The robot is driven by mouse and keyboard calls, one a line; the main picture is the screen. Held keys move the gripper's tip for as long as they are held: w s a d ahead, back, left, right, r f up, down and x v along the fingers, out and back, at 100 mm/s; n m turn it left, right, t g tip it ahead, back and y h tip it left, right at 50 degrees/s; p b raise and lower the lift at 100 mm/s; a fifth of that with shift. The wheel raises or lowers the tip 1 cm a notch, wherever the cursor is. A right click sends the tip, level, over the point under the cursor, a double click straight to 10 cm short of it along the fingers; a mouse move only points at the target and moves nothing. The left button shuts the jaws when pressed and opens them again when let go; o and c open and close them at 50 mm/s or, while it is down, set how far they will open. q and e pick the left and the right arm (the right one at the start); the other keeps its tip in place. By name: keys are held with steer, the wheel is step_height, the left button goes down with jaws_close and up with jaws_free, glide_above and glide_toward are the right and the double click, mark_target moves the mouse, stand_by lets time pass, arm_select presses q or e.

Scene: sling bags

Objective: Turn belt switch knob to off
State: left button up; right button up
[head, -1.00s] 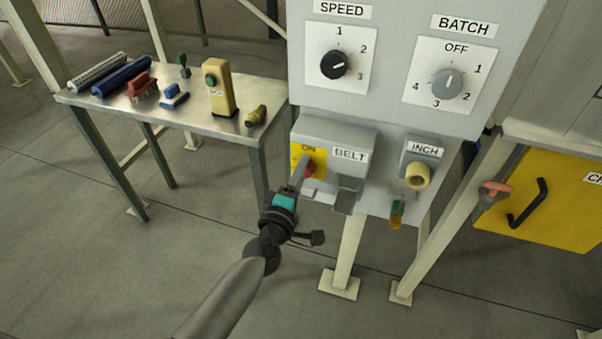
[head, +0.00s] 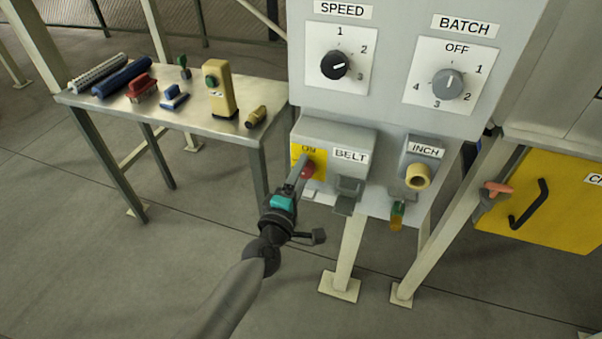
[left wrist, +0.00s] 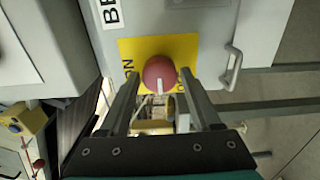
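The belt switch knob is red and round (left wrist: 160,73), on a yellow plate (left wrist: 196,48) beside the BELT label (head: 350,156). In the left wrist view its white mark points down the picture, between the ON text at left and lettering at right partly hidden by a finger. My left gripper (left wrist: 159,80) is open, with one fingertip on each side of the knob. Whether the fingers touch it I cannot tell. In the head view my left gripper (head: 299,168) covers part of the knob and plate. My right gripper is not in view.
Above the belt box are the SPEED dial (head: 335,65) and BATCH dial (head: 447,84). The INCH button (head: 417,176) is to the right. A metal handle (left wrist: 233,66) juts out near the plate. A side table (head: 200,122) with tools stands left.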

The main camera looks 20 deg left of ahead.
arm_select(q)
steer(key=shift+o, duration=1.1)
steer(key=s, duration=1.5)
steer(key=shift+a+p, duration=0.25)
steer(key=shift+p, duration=0.15)
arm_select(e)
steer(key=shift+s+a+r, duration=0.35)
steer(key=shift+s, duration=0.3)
arm_select(q)
steer(key=shift+s, duration=0.1)
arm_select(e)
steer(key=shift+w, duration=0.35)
